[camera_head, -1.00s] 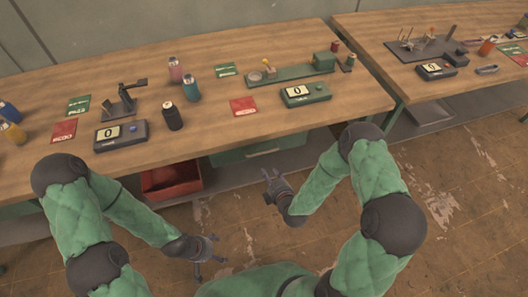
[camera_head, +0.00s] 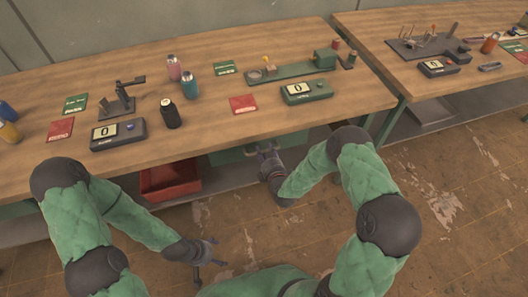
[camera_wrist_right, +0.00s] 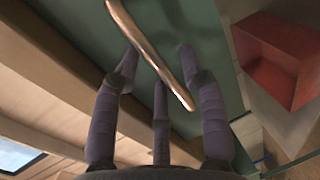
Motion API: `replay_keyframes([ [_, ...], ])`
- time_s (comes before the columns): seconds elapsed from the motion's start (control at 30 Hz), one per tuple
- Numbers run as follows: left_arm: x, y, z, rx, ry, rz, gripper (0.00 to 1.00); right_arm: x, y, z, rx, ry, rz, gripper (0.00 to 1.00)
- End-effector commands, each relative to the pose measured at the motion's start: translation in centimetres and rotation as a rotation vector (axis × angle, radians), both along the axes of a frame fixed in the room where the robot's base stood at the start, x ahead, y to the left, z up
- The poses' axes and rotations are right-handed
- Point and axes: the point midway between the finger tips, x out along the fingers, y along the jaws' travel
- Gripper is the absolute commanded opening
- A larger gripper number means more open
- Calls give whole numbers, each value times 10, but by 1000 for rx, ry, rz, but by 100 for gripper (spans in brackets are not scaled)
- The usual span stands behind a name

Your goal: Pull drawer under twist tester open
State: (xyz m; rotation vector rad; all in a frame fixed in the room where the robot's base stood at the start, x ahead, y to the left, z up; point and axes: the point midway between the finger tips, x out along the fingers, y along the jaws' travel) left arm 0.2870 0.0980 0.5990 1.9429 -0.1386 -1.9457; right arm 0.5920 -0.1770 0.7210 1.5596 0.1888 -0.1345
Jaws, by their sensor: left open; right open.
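The twist tester, a long green device (camera_head: 292,73), lies on the bench with its display box (camera_head: 306,91) in front. Below the tabletop edge, part of the green drawer front (camera_head: 228,156) shows. In the right wrist view the green drawer front (camera_wrist_right: 215,25) carries a copper-coloured bar handle (camera_wrist_right: 150,50). My right gripper (camera_head: 266,148) is at the drawer, and in its wrist view its open fingers (camera_wrist_right: 158,65) are spread on either side of the handle. I cannot tell whether they touch it. My left gripper (camera_head: 208,250) is open and empty, low in front of the bench.
A red bin (camera_head: 170,182) sits under the bench left of the drawer and shows in the wrist view (camera_wrist_right: 282,62). The tabletop edge overhangs the drawer. Bottles, cards and another display box (camera_head: 118,134) stand on the bench. The floor (camera_head: 450,190) right of my arm is clear.

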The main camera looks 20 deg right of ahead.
Motion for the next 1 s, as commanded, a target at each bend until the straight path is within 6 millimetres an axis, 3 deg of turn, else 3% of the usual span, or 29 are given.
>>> replay_keyframes([
  [0.2,0,0,-4,0,0,0,81,13,1,-3,1,0,0,42],
  [0.47,0,0,-4,0,0,0,81,14,1,-2,1,0,0,42],
  [0.63,0,0,-4,0,0,0,81,13,1,-2,1,0,0,0],
  [1.0,0,0,-4,0,0,0,81,12,1,-3,1,2,0,0],
])
